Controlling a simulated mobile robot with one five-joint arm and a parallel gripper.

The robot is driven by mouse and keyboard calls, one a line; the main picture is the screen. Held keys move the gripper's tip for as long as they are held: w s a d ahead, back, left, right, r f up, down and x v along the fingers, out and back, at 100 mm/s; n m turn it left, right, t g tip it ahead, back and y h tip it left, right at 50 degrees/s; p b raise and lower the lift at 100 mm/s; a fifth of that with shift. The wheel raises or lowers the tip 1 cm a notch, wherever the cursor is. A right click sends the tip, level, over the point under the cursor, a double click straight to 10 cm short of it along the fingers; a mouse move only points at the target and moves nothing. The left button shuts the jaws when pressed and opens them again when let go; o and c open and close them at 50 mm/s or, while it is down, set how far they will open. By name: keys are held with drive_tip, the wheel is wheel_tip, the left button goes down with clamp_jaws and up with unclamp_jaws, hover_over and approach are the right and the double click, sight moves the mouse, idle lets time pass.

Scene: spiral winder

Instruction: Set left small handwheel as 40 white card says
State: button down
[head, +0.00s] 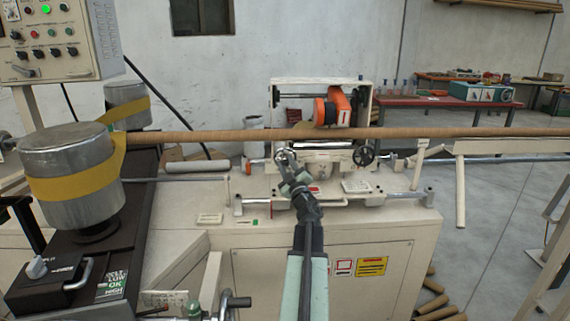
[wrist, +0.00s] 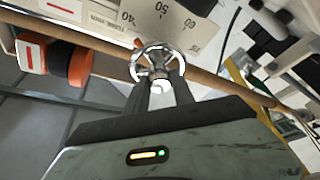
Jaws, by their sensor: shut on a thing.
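A small metal handwheel (wrist: 157,62) with a ring rim and a central hub is between my fingertips in the wrist view. My gripper (wrist: 161,82) is shut on it. Behind the wheel is a white scale plate (wrist: 182,42) with the numbers 40, 50 and 60, tilted in the picture. I cannot make out a pointer mark. In the head view, my gripper (head: 287,160) is at the left front of the winder carriage, and my arm and fingers hide most of the handwheel. A white card (head: 355,186) lies on the machine to the right; its text is too small to read.
A long brown tube (head: 420,132) runs across just above my gripper. An orange unit (head: 340,106) stands behind it. A dark handwheel (head: 363,156) is to the right. A metal drum with a yellow belt (head: 70,170) stands at left. Free floor is at right.

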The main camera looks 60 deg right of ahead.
drive_tip(key=shift+s+d+n, duration=0.15)
drive_tip(key=shift+n, duration=0.25)
drive_tip(key=c, duration=1.1)
unclamp_jaws()
drive_tip(key=shift+s+a+f, duration=0.15)
drive_tip(key=shift+a, duration=0.05)
drive_tip(key=b+v, duration=0.2)
drive_tip(key=v, duration=0.5)
drive_tip(key=shift+s, duration=0.2)
